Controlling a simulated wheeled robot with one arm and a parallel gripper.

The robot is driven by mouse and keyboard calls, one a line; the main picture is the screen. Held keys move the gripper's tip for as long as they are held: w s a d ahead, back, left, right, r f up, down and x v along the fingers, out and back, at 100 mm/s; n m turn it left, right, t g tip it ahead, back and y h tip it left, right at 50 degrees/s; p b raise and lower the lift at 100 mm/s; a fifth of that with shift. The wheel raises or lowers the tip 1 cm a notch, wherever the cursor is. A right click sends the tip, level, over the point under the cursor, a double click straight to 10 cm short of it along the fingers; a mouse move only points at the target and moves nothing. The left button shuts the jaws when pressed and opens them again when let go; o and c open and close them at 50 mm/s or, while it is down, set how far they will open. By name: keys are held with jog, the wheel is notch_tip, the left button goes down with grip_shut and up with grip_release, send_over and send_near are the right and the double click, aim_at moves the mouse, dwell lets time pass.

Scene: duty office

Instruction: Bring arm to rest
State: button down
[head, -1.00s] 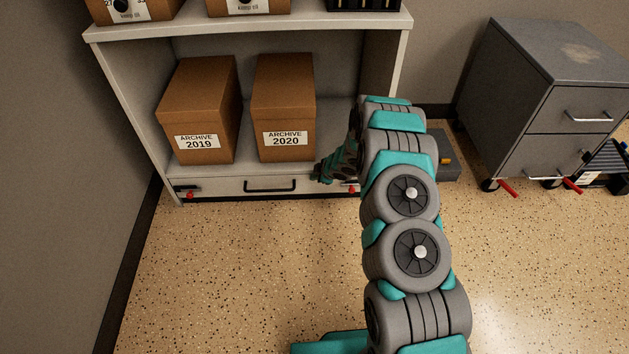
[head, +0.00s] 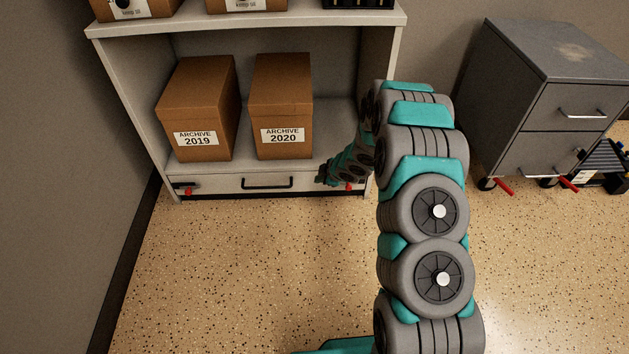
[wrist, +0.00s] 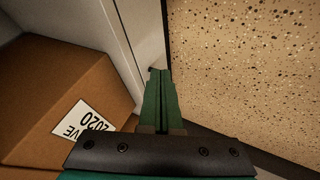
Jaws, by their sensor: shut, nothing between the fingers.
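My arm reaches forward from the lower right of the head view and bends left near the shelf. My gripper (head: 322,175) is at the right end of the shelf's drawer front, close to the right red latch (head: 349,187). In the wrist view, the green fingers of my gripper (wrist: 158,76) are together with nothing between them. The box labelled ARCHIVE 2020 (wrist: 62,88) shows at the left of that view, apart from the fingers. I cannot tell whether the fingertips touch the shelf.
The grey shelf unit (head: 390,50) holds the ARCHIVE 2019 box (head: 196,105) and the ARCHIVE 2020 box (head: 281,100). Its drawer (head: 225,184) is shut. A grey cabinet on casters (head: 545,80) stands at the right. The speckled floor (head: 250,270) in front is clear.

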jog(key=shift+v, duration=1.8)
jog(key=s+d+r+m+h, duration=0.35)
jog(key=d+r, duration=0.55)
jog(key=r, duration=0.3)
jog(key=s+d+r+m+g+h, duration=0.1)
jog(key=s+d+r+m+h, duration=0.3)
jog(key=s+r, duration=0.45)
jog(key=s+a+r+m+g+y, duration=0.1)
jog(key=s+a+r+m+g, duration=0.1)
jog(key=s, duration=1)
jog(key=s+a+r+m+g+y+p, duration=0.1)
jog(key=s+r, duration=0.4)
jog(key=s, duration=0.7)
jog(key=s+a+r+m+g+y, duration=0.1)
jog(key=s+a+r+m+g, duration=0.2)
jog(key=s, duration=1)
jog(key=m, duration=0.2)
jog(key=shift+a+r+m+g, duration=0.3)
jog(key=shift+r+m+g, duration=0.05)
jog(key=shift+g, duration=0.05)
